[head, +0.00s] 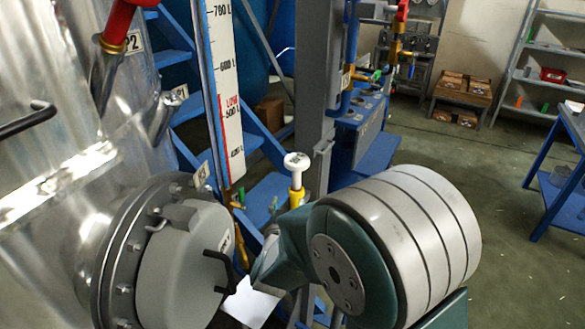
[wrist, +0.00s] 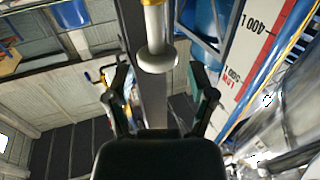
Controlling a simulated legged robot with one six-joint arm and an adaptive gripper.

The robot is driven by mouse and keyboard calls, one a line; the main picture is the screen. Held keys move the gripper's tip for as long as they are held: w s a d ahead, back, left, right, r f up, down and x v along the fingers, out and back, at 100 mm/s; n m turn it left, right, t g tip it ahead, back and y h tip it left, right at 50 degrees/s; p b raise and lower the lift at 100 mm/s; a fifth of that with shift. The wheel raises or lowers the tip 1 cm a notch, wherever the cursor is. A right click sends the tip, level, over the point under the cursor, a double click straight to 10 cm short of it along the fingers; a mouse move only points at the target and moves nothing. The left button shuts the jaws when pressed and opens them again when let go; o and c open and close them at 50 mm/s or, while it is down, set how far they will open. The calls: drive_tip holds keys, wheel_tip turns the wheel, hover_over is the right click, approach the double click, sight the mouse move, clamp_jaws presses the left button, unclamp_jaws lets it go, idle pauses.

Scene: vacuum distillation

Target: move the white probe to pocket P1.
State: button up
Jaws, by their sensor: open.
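The white probe (head: 297,163) stands upright in the head view, a white round head above a yellow collar, just beyond my arm. In the wrist view its white head (wrist: 157,60) appears between the tips of my gripper (wrist: 160,80), with a metal shaft and yellow part above it in the picture. The two fingers are spread apart and neither visibly touches the probe. How far the head is from the fingertips is unclear. In the head view my arm hides the gripper.
A red-handled part (head: 118,22) sits by P2 on the shiny metal vessel (head: 50,160). A grey flanged cover (head: 185,265) is left of my arm. A level scale (head: 222,90) and blue frame (head: 375,160) stand close behind. Open floor (head: 510,240) lies right.

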sight(296, 180)
drive_tip(key=w, duration=0.3)
drive_tip(key=w+d, duration=0.1)
drive_tip(key=w, duration=0.2)
drive_tip(key=w+d, duration=0.1)
drive_tip(key=w, duration=0.1)
drive_tip(key=shift+w, duration=0.4)
drive_tip(key=shift+w+d, duration=0.45)
drive_tip(key=shift+a, duration=0.15)
drive_tip(key=shift+a, duration=0.2)
drive_tip(key=c, duration=0.4)
drive_tip(key=shift+d, duration=0.1)
drive_tip(key=c, duration=0.6)
drive_tip(key=shift+d+r, duration=0.1)
